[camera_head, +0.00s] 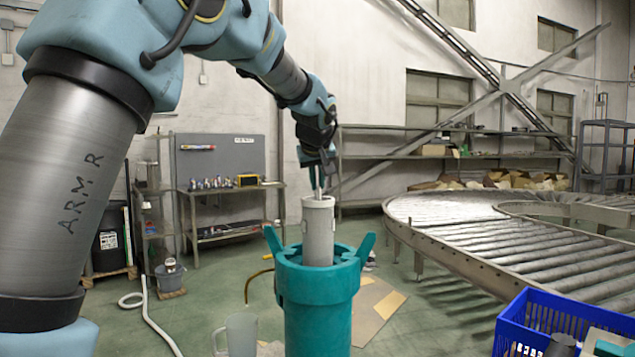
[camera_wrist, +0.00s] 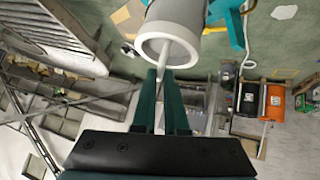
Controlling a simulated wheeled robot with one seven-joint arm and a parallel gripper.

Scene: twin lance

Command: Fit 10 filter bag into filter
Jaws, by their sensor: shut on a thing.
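The filter bag (camera_head: 318,232) is a pale grey upright cylinder with a thin rod on its top end. My gripper (camera_head: 318,182) is shut on that rod. The filter (camera_head: 318,318) is a teal round housing with a wide collar and two raised lugs. The bag's lower end is at the filter's open mouth; I cannot tell how deep it sits. In the wrist view, my gripper's teal fingers (camera_wrist: 161,78) close around the rod, and the bag's ring-shaped end (camera_wrist: 149,50) is just beyond them. Part of the teal filter (camera_wrist: 228,14) shows behind the bag.
A curved roller conveyor (camera_head: 520,240) fills the right side. A blue crate (camera_head: 515,325) with items is at the lower right. A clear jug (camera_head: 240,335) stands left of the filter. A workbench (camera_head: 240,188) and shelving are along the back wall. Cardboard lies on the green floor.

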